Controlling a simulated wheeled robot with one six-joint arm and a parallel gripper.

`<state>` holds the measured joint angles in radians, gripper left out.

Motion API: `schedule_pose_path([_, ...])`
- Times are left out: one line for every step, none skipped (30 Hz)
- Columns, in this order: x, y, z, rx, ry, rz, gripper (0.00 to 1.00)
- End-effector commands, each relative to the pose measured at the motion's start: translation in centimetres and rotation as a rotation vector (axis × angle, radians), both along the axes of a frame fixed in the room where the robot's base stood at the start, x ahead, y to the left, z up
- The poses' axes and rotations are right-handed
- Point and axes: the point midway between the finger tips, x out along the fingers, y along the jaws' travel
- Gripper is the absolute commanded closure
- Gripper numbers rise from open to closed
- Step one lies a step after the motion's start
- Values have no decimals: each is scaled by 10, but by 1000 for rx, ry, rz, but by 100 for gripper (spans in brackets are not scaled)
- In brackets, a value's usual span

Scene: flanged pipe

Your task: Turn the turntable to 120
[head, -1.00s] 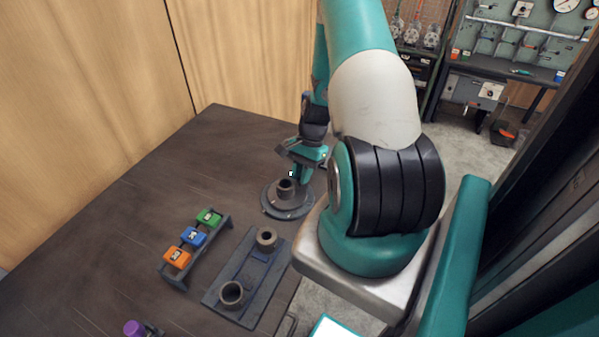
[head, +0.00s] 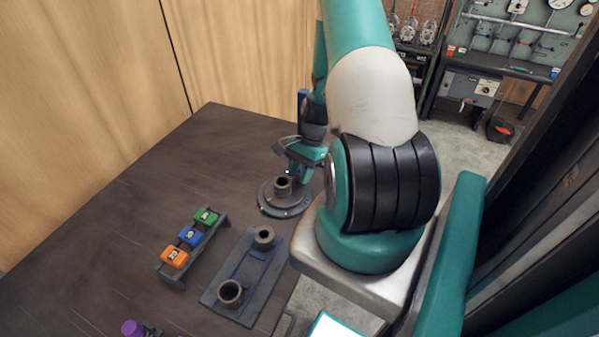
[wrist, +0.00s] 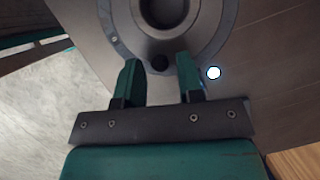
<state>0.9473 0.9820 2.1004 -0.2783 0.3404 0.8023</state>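The turntable (head: 284,208) is a dark round disc with a short hollow pipe (head: 283,188) standing on its middle. It sits near the far right edge of the table. In the wrist view the turntable rim (wrist: 108,22) curves around the pipe's open bore (wrist: 165,8). My gripper (wrist: 160,68) is open, with its two fingers apart on either side of a dark round knob (wrist: 160,63) at the disc's near edge. Whether the fingers touch the knob cannot be told. In the head view my gripper (head: 300,172) is above the turntable's far right side.
A dark plate (head: 250,258) with two hollow pipe pieces lies nearer on the table. Left of it a rack holds green (head: 206,216), blue (head: 190,236) and orange (head: 174,256) blocks. A purple knob (head: 132,327) shows at the front. The table's left half is clear.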

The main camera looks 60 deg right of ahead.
Motion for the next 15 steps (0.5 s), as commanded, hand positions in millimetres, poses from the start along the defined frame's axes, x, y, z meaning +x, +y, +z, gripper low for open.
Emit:
schedule_pose_path([0,0,0,0,0,0,56])
schedule_pose_path([0,0,0,0,0,0,56])
schedule_pose_path([0,0,0,1,0,0,56])
schedule_pose_path([0,0,0,1,-1,1,56])
schedule_pose_path([0,0,0,1,-1,1,56])
schedule_pose_path([0,0,0,1,-1,1,56])
schedule_pose_path([0,1,0,1,-1,1,56])
schedule_pose_path([0,1,0,1,-1,1,56])
schedule_pose_path([0,0,0,1,-1,1,56])
schedule_pose_path([0,0,1,1,-1,1,56])
schedule_pose_path([0,-1,2,1,-1,1,56])
schedule_pose_path([0,-2,5,1,-1,1,56])
schedule_pose_path([0,-3,8,0,-1,1,56])
schedule_pose_path([0,-5,11,-2,-3,0,56])
schedule_pose_path([0,-8,17,-2,-3,0,56])
